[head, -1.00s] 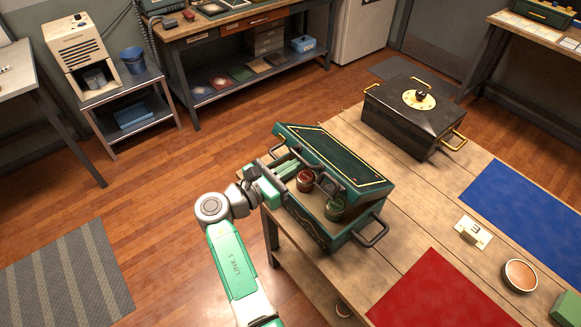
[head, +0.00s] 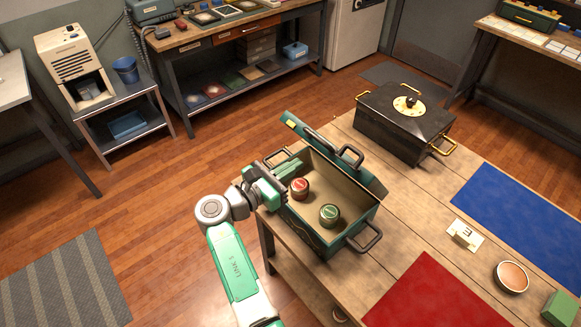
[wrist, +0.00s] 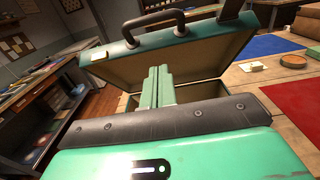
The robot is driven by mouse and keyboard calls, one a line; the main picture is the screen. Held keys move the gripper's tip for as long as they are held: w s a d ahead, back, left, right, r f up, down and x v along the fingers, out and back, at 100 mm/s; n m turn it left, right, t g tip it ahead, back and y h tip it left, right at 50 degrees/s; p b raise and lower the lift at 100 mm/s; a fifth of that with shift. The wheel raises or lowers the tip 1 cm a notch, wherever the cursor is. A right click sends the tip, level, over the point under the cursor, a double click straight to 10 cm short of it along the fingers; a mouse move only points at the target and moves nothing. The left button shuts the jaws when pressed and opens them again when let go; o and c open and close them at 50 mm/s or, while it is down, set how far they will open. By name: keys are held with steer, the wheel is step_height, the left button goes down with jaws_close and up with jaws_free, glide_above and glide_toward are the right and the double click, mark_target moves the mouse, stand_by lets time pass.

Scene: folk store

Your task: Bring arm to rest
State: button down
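The green case (head: 345,243) stands on the wooden table with its lid (head: 325,150) swung up and standing near upright. Inside are a tin with a red label (head: 299,187) and a tin with a green label (head: 329,214). My gripper (head: 292,167) reaches over the case's left side, its green fingers above the interior near the red tin. In the wrist view the fingers (wrist: 158,85) lie together with nothing visible between them. The lid's inner face (wrist: 205,58) stands behind them there. Whether the fingers touch the lid, I cannot tell.
On the table (head: 405,225) are a black box with brass handles (head: 405,125), a blue mat (head: 525,210), a red mat (head: 425,295), a number card (head: 464,235), a round dish (head: 511,277) and a green block (head: 562,308).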

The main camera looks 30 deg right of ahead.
stand_by(0.6)
steer(key=s+a+p, duration=0.1)
steer(key=a+p, duration=0.3)
steer(key=a, duration=0.7)
steer(key=shift+s, duration=0.2)
